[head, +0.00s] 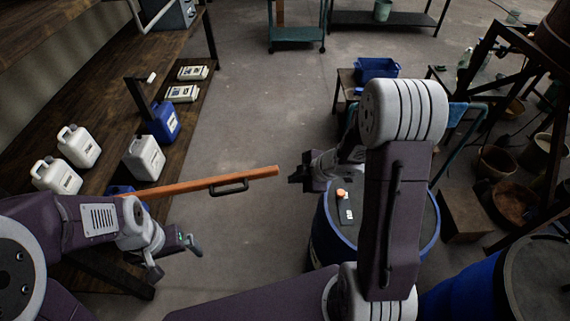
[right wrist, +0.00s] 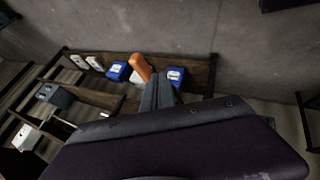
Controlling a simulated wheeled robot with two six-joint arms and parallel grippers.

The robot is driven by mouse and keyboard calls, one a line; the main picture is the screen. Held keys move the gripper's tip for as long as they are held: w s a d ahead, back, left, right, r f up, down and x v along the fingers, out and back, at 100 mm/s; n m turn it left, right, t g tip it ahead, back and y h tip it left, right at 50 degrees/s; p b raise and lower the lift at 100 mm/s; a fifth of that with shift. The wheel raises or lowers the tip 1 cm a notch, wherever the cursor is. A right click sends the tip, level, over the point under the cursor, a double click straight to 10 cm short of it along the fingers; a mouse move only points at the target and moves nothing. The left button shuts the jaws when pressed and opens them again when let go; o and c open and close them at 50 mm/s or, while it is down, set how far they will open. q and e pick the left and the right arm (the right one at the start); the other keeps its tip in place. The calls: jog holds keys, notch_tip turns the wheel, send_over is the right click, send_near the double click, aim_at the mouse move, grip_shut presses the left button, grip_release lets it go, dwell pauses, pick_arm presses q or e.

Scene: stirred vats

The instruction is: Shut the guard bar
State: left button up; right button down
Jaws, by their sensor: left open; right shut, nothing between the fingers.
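The guard bar (head: 190,187) is a long orange bar with a black handle (head: 230,187). In the head view it reaches out from the left bench across the aisle; its left end is hidden behind my left arm. My right gripper (head: 295,175) is shut and empty, a little right of the bar's free end, with a gap in the picture. In the right wrist view the orange bar end (right wrist: 142,67) shows just beyond the dark shut fingers (right wrist: 158,92); I cannot tell whether they touch. My left gripper (head: 192,244) is open and empty, below the bar in the picture.
A bench (head: 105,180) with white and blue jugs runs along the left. A blue drum (head: 318,235) stands under my right arm, with another dark-topped blue vat (head: 540,275) at lower right. Racks and pots crowd the right. The grey floor (head: 270,110) between is clear.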

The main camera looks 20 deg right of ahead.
aim_at(274, 175)
jog(key=w+a+f, duration=0.1)
jog(key=w+f, duration=0.1)
jog(key=w, duration=0.1)
jog(key=w+a+f, duration=0.2)
jog(key=f, duration=0.1)
jog(key=w+a+f, duration=0.1)
jog(key=w+f, duration=0.1)
jog(key=w, duration=0.1)
jog(key=shift+w+a+f+b, duration=0.15)
jog(key=shift+w+f+b, duration=0.15)
jog(key=shift+w+f, duration=0.1)
pick_arm(q)
jog(key=shift+s+a+f, duration=0.2)
jog(key=shift+a+f, duration=0.25)
jog(key=shift+a, duration=0.15)
jog(key=shift+a+r, duration=0.1)
pick_arm(e)
jog(key=shift+a+r, duration=0.1)
